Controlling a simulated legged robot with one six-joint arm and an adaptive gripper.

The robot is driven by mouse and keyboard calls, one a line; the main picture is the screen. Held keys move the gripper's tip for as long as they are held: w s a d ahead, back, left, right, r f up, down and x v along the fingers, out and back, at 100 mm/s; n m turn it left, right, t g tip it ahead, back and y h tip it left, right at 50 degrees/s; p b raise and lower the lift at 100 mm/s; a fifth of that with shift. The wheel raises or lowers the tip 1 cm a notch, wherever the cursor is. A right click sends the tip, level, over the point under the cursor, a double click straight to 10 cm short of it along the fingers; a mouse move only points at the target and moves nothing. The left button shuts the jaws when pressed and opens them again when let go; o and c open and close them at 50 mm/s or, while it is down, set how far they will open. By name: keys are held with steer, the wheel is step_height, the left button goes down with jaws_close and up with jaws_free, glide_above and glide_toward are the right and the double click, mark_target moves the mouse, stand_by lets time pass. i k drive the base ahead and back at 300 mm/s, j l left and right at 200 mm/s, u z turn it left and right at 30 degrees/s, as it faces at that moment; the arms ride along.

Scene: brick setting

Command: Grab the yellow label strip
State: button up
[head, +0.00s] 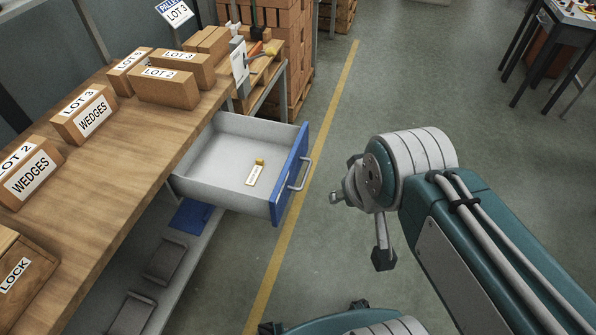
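A small pale label strip with a yellow edge (254,175) lies flat on the floor of the open drawer (210,163). A small yellow block (260,161) is at its upper end; I cannot tell whether the two are joined. My gripper (360,228) is outside the drawer, to the right of its blue front, above the grey floor. Its fingers look spread apart, with nothing seen between them. The gripper is well apart from the strip.
The drawer's blue front and handle (298,172) stand between my gripper and the strip. The wooden bench (120,150) on the left carries several labelled wooden boxes. Stacked bricks (278,30) stand behind. A dark table (568,25) is at the upper right. The floor between is clear.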

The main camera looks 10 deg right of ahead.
mark_target(252, 178)
steer(key=i+j+u, duration=0.15)
steer(key=i+j, duration=0.8)
